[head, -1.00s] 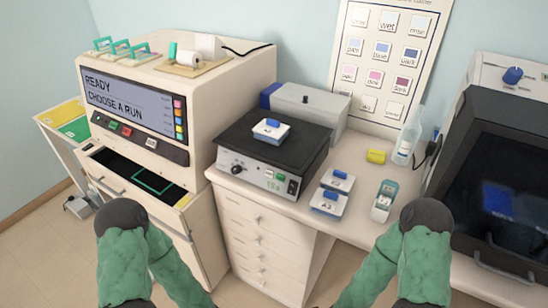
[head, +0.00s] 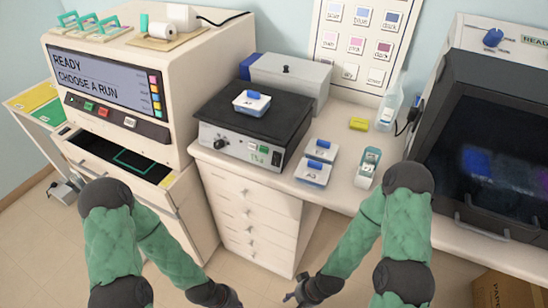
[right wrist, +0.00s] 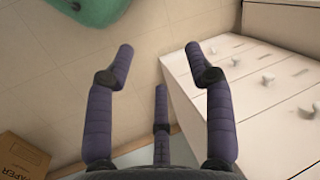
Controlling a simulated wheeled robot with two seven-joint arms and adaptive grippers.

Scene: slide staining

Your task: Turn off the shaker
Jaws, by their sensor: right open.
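The shaker (head: 235,147) is a grey box with a black top plate, standing on the bench left of centre in the head view. A white dish with a blue clip (head: 252,102) sits on the top plate. My right gripper (head: 303,291) hangs low in front of the drawers, well below and apart from the shaker. In the right wrist view its fingers (right wrist: 160,52) are spread and empty. My left gripper (head: 222,298) is at the bottom edge, its fingers unclear.
Two blue-clipped dishes (head: 314,172) and a small pale green-and-white holder (head: 367,168) stand right of the shaker. A grey box (head: 290,82) is behind it. The stainer (head: 110,70) is left, with an open drawer. A dark-fronted cabinet (head: 500,150) stands right. White drawers (head: 250,215) are below.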

